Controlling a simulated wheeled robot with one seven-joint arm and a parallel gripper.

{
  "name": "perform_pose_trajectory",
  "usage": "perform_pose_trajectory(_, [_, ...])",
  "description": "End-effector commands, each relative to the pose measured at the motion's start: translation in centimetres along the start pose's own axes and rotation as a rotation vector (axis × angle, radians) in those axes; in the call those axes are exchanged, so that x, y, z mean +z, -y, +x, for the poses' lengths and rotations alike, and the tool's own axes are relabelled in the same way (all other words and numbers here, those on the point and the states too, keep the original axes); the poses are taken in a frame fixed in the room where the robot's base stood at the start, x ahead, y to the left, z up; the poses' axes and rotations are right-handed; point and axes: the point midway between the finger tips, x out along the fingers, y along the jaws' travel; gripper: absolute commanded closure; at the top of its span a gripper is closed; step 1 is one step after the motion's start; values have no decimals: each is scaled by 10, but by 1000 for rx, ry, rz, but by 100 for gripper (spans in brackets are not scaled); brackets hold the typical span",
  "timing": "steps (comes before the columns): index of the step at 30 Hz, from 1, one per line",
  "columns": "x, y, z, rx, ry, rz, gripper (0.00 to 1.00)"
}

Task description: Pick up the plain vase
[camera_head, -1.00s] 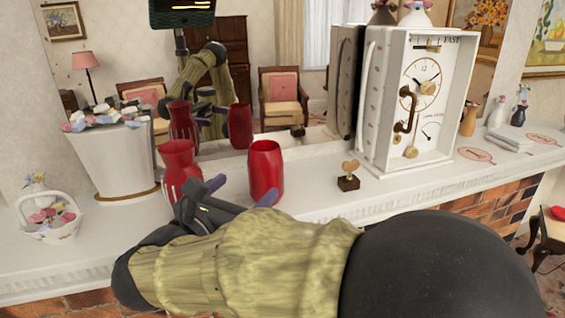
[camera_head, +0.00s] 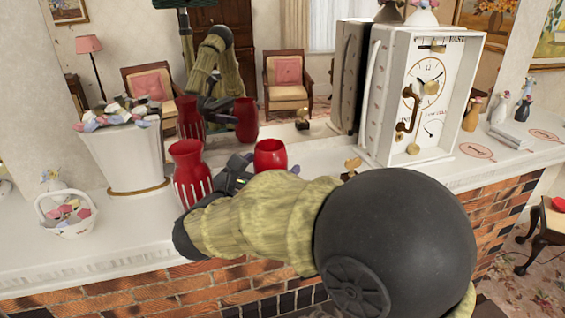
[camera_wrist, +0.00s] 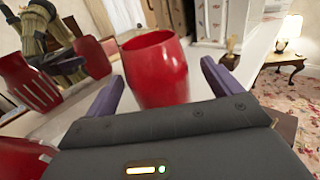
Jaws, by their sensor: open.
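The plain vase (camera_head: 270,153) is glossy red with an open top and stands on the white mantel. My arm hides its lower part in the head view. My gripper (camera_head: 267,166) is open and low at the vase's near side. In the wrist view the plain vase (camera_wrist: 155,72) stands upright between the two purple fingers of my gripper (camera_wrist: 163,84), with a gap on each side. A second red vase (camera_head: 189,172), with white stripes, stands just left of my gripper. Part of it shows at the lower left of the wrist view (camera_wrist: 22,158).
A mirror behind reflects both vases (camera_head: 245,120) and my arm. A white planter (camera_head: 128,160) and a small basket (camera_head: 66,222) stand left. A large white clock box (camera_head: 415,100) and a small heart-topped ornament (camera_head: 352,166) stand right. The mantel's front edge is close below my arm.

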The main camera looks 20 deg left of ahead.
Motion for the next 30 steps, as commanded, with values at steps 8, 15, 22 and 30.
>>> perform_pose_trajectory(8, [0, 0, 19, 1, -1, 1, 10])
perform_pose_trajectory(15, [0, 0, 19, 1, 0, 1, 10])
perform_pose_trajectory(22, [0, 0, 19, 0, 0, 1, 16])
perform_pose_trajectory(30, [0, 0, 19, 0, 0, 1, 69])
